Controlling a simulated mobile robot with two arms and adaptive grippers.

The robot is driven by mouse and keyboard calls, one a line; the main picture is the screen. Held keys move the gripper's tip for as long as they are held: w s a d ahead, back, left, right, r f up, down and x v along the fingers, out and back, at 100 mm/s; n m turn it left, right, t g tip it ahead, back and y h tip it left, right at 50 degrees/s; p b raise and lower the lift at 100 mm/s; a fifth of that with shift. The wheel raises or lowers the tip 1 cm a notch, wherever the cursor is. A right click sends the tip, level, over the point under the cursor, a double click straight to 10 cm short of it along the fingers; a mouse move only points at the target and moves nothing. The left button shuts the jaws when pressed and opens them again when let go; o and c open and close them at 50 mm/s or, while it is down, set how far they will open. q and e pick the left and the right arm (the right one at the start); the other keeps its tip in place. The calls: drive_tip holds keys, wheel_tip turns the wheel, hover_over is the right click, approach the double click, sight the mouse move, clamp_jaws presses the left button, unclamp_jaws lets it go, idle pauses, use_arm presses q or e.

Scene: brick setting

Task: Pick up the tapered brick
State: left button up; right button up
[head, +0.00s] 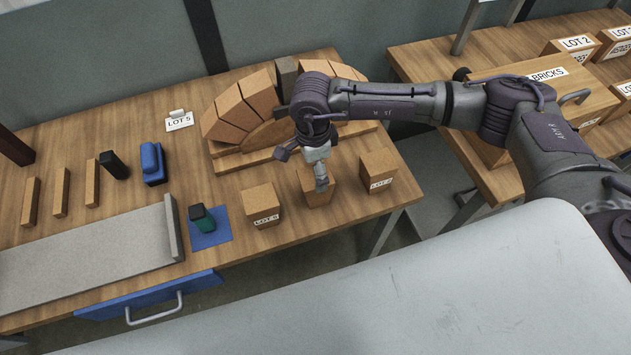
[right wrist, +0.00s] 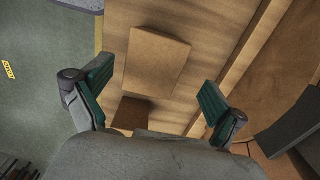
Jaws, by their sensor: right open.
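Three tan blocks stand in a row near the table's front edge: a labelled left block (head: 262,205), a middle block (head: 318,192) and a labelled right block (head: 378,170). Which one is the tapered brick is hard to tell. My right gripper (head: 320,183) points down at the middle block, covering part of it. In the right wrist view its green-padded fingers (right wrist: 157,92) are wide apart and empty. A tan block (right wrist: 157,62) with slightly slanting sides lies ahead of them. A darker brown shape (right wrist: 132,114) shows nearer the palm, partly hidden. My left gripper is out of view.
An arch of wedge bricks (head: 240,105) on a wooden base (head: 228,163) stands close behind the blocks. Boxes crowd the right table.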

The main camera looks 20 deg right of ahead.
drive_tip(key=shift+f, duration=0.6)
drive_tip(key=shift+s+f+p, duration=0.2)
drive_tip(key=shift+f+p, duration=0.1)
drive_tip(key=shift+p, duration=0.2)
drive_tip(key=f, duration=0.1)
drive_tip(key=f+p, duration=0.1)
drive_tip(key=f, duration=0.1)
drive_tip(key=shift+s+d+f+p, duration=0.15)
drive_tip(key=shift+s+f+p, duration=0.1)
drive_tip(key=shift+f+p, duration=0.1)
drive_tip(key=shift+w+f, duration=0.1)
drive_tip(key=shift+f, duration=0.4)
drive_tip(key=shift+r, duration=0.1)
drive_tip(key=c, duration=1.5)
